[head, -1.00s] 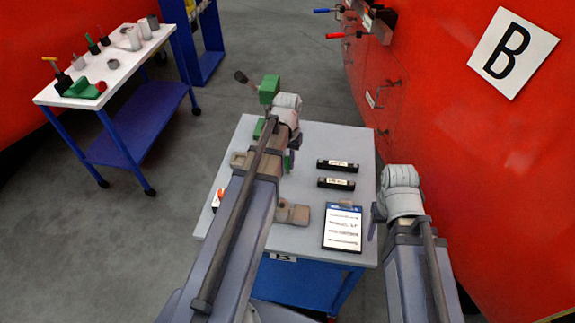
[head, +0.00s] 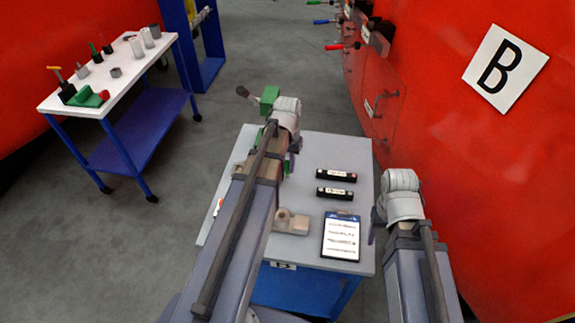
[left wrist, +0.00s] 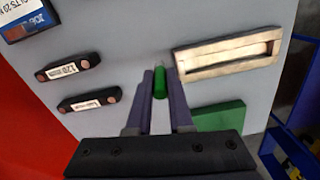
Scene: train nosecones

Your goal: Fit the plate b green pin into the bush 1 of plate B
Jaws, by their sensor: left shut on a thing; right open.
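My left gripper (left wrist: 160,75) is shut on the green pin (left wrist: 160,86), which stands upright between the fingertips in the left wrist view. In the head view my left gripper (head: 289,165) is over the grey table, mostly hidden by its own arm. My right gripper (head: 375,226) is open and empty at the table's right edge, seen small. The red wall bears a white sign with a black B (head: 505,66). Fittings with blue and red handles (head: 357,28) stick out from the wall further off. I cannot make out plate B's bush 1.
A white-topped trolley (head: 130,75) with small parts stands left. Floor between is clear.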

